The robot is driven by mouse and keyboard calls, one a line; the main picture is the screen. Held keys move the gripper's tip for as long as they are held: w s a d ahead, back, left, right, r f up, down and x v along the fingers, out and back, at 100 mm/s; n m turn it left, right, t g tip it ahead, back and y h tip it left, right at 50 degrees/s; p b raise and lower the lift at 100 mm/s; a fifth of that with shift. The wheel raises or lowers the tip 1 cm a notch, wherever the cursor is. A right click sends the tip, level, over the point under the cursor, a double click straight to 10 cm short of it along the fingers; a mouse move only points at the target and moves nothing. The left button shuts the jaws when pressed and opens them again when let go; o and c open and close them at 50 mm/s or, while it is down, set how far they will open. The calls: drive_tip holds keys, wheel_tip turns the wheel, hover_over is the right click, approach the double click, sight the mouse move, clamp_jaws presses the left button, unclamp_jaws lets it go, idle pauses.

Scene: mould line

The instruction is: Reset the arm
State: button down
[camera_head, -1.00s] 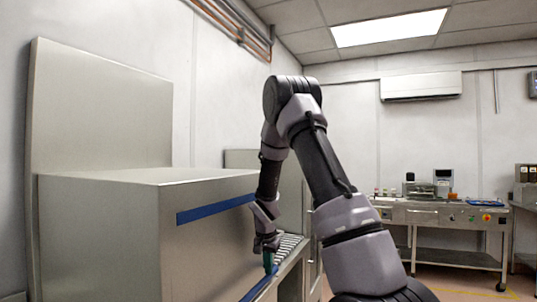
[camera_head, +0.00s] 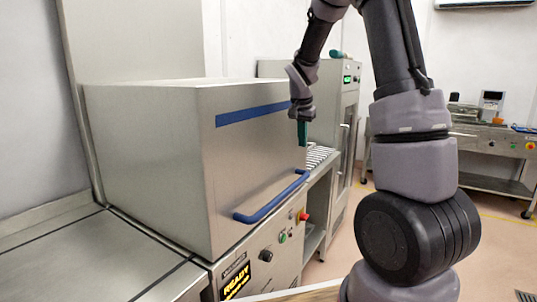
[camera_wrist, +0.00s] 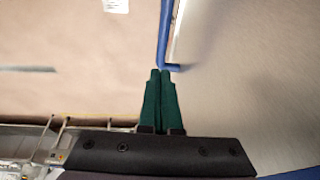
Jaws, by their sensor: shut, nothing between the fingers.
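My gripper (camera_head: 303,142) points down in the head view, beside the front of a large steel box-shaped machine cover (camera_head: 160,160). Its two green fingers also show in the wrist view (camera_wrist: 160,75), pressed together with nothing between them. In the head view the fingers are above and apart from the cover's blue handle bar (camera_head: 270,197). My arm rises on the right of the picture.
A panel with a lit READY display (camera_head: 236,281) and a red button (camera_head: 304,215) sits below the handle. A roller conveyor (camera_head: 318,156) and a steel cabinet (camera_head: 335,110) stand behind. A workbench (camera_head: 490,145) stands far right. Open floor lies between.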

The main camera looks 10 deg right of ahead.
drive_tip(key=s+a+r+n+t+y, duration=0.2)
drive_tip(key=s+a+r, duration=0.1)
drive_tip(key=s+r, duration=0.9)
drive_tip(key=s+a+r+n+t+y, duration=0.1)
drive_tip(key=s+a, duration=0.1)
drive_tip(key=s, duration=0.6)
drive_tip(key=s+a+r+n+t, duration=0.1)
drive_tip(key=s+a+r, duration=0.1)
drive_tip(key=s, duration=0.6)
drive_tip(key=shift+s+n+y, duration=0.3)
drive_tip(key=shift+y, duration=0.1)
